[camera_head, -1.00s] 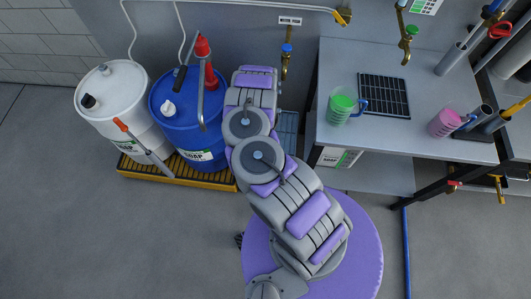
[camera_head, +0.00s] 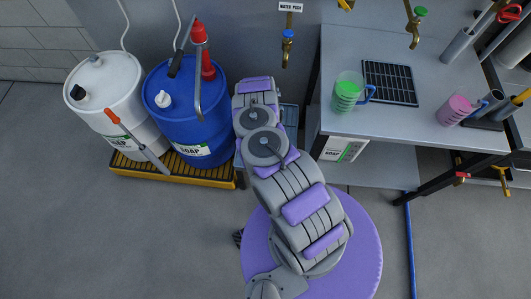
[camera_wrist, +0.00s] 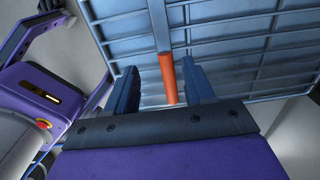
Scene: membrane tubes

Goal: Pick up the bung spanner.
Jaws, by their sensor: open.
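In the wrist view, an orange handle (camera_wrist: 167,78) with a grey shaft, likely the bung spanner, shows between the two dark fingers of my gripper (camera_wrist: 161,84). The fingers are apart, one on each side of it. I cannot tell whether either touches it or how deep it lies between them. Behind it is a blue-grey ribbed metal panel. In the head view, my arm hides the gripper and whatever is at it. That view also shows a grey bar with an orange end (camera_head: 113,117) leaning by the white drum; I cannot tell what it is.
A white drum (camera_head: 104,90) and a blue soap drum (camera_head: 187,115) with a red pump stand on a yellow-edged pallet (camera_head: 190,175). On the right, a grey bench (camera_head: 345,45) holds a green jug (camera_head: 347,93), a black grate (camera_head: 389,82) and a pink jug (camera_head: 457,110). The floor at left is clear.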

